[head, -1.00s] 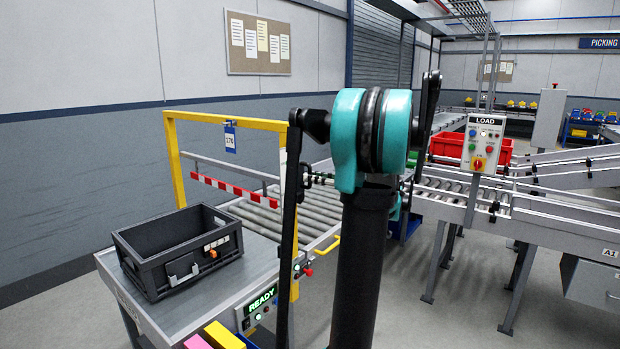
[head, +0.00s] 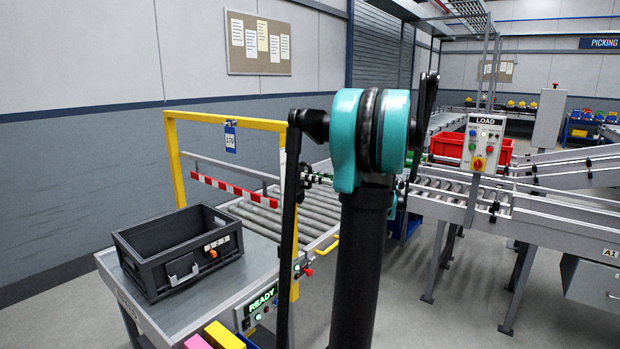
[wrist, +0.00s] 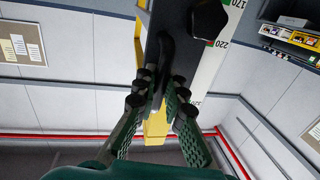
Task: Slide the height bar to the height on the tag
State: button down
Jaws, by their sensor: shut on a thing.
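The red-and-white striped height bar (head: 232,190) hangs across the yellow frame (head: 178,160) over the roller conveyor. A blue-edged tag (head: 230,140) hangs from the frame's top beam; its number is too small to read surely. In the wrist view my gripper (wrist: 158,100) is closed on a dark handle (wrist: 167,68) in front of a dark plate (wrist: 170,30) with a black knob (wrist: 208,20). Beside the plate is a white scale (wrist: 208,70) with 170 and 220 legible. In the head view my arm hides most of the gripper and handle.
A black crate (head: 148,243) stands on the grey table (head: 235,275) before the frame. A READY panel (head: 260,305) is at the table's front edge. A LOAD panel (head: 482,143) and a red bin (head: 447,147) stand right of my arm.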

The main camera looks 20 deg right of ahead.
aim_at(301, 189)
notch_tip(301, 189, down, 5)
jog(key=c, duration=1.9)
grip_release()
jog(key=shift+o, duration=0.2)
jog(key=shift+d, duration=0.1)
jog(key=v, duration=1.2)
